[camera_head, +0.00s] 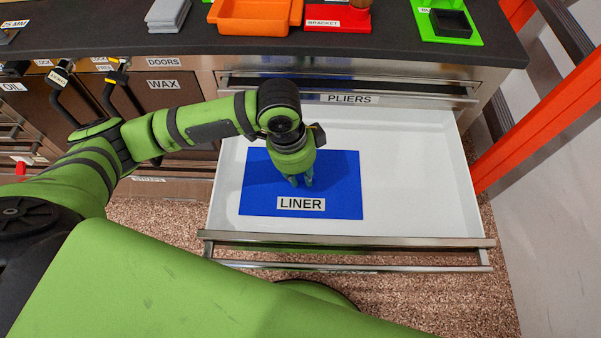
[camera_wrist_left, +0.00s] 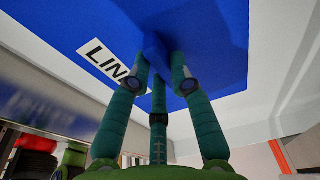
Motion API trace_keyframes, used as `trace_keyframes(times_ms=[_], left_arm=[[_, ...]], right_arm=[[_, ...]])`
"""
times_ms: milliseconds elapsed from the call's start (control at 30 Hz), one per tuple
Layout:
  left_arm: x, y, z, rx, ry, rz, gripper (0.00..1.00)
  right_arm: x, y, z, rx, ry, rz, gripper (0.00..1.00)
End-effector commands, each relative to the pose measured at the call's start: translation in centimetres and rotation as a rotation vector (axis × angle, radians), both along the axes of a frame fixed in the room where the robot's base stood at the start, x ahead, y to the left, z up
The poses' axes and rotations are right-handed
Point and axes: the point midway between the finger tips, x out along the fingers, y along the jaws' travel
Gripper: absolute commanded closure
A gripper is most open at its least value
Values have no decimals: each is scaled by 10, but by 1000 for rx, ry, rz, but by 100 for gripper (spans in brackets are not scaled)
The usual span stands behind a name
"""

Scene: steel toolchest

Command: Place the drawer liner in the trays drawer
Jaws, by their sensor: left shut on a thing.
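The drawer liner (camera_head: 335,187) is a flat blue sheet labelled LINER. In the head view it shows over the left half of an open white drawer (camera_head: 415,180). I cannot tell whether it rests on the drawer floor or is held just above it. My left gripper (camera_head: 300,180) points down at the middle of the liner. In the left wrist view the fingers of my left gripper (camera_wrist_left: 158,82) close on a raised blue part of the liner (camera_wrist_left: 215,35), and the label is partly hidden by a finger. My right gripper is not in view.
The worktop (camera_head: 260,46) holds an orange tray (camera_head: 255,29), a red bracket holder (camera_head: 330,22) and a green holder (camera_head: 447,35). An orange-red post (camera_head: 540,125) stands at the right. The drawer's right half is empty.

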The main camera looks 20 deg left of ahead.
Motion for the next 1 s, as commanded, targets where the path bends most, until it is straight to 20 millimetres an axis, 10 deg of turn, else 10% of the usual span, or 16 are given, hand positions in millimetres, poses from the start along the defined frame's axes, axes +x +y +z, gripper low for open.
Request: trace_keyframes(times_ms=[333, 400, 433, 1000], left_arm=[[0, 0, -4, 0, -2, 1, 100], [0, 0, -5, 0, -2, 1, 58], [0, 0, -5, 0, -2, 1, 55], [0, 4, 29, -2, -6, 1, 55]], right_arm=[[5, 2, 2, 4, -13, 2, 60], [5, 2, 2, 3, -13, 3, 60], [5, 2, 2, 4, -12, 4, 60], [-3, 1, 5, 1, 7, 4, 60]])
